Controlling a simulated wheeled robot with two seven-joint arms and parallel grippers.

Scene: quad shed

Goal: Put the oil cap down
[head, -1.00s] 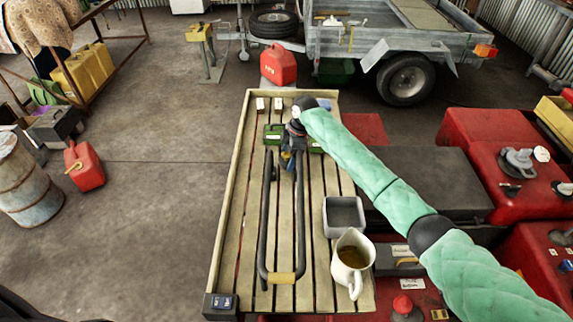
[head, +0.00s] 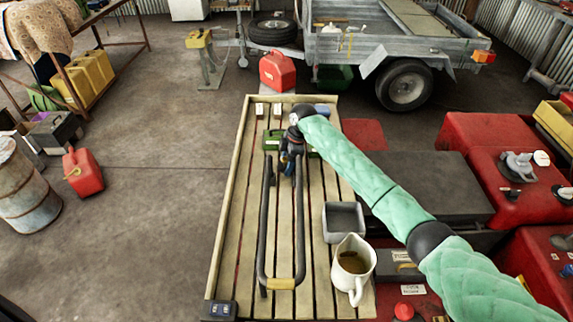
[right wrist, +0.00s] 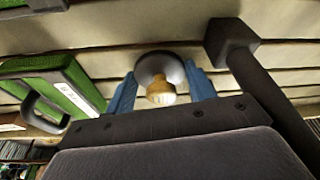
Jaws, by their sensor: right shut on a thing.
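The oil cap (right wrist: 157,72) shows in the right wrist view as a grey round piece with a yellowish knob. It sits between the blue fingers of my right gripper (right wrist: 162,86), which is shut on it, over the pale slats. In the head view my right gripper (head: 288,166) is low over the slatted wooden deck (head: 228,230), toward its far part. The cap is hidden or too small to tell there. I cannot tell whether it touches the slats. My left gripper is not in view.
A green case (right wrist: 60,85) lies left of the cap in the right wrist view. A black rail (head: 265,225) with a yellow grip runs along the deck. A grey tray (head: 344,222) and a jug (head: 353,268) of brown liquid stand at right. Bare slats lie left of the rail.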

